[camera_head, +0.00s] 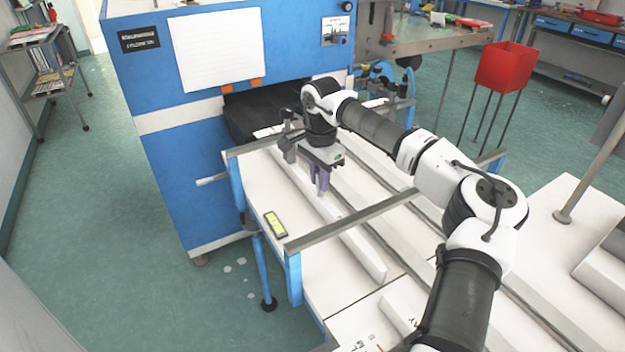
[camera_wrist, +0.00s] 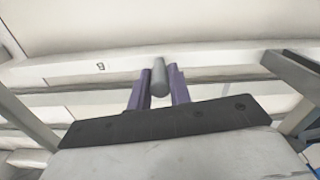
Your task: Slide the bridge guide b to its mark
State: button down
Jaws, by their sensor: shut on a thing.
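My gripper (camera_head: 321,190) points down over the white table, its purple fingers beside a long white bar (camera_head: 350,247). In the wrist view the fingers (camera_wrist: 159,73) are shut on a grey upright knob (camera_wrist: 158,86). A long white bar (camera_wrist: 220,58) with a small dark printed mark runs across just beyond the knob; it looks like bridge guide b, but I cannot read its label. How the knob joins the bar is hidden. The guide's target mark cannot be made out.
A blue machine (camera_head: 190,130) with a dark opening stands behind the table. A grey crossbar (camera_head: 350,217) spans the table in front of my gripper. More long white bars lie to the right. A yellow-green level (camera_head: 276,224) lies near the left edge.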

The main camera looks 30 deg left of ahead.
jog(key=c, duration=1.3)
grip_release()
notch_tip(320, 180, up, 14)
jog(key=shift+f+b, duration=0.1)
jog(key=shift+b, duration=1.1)
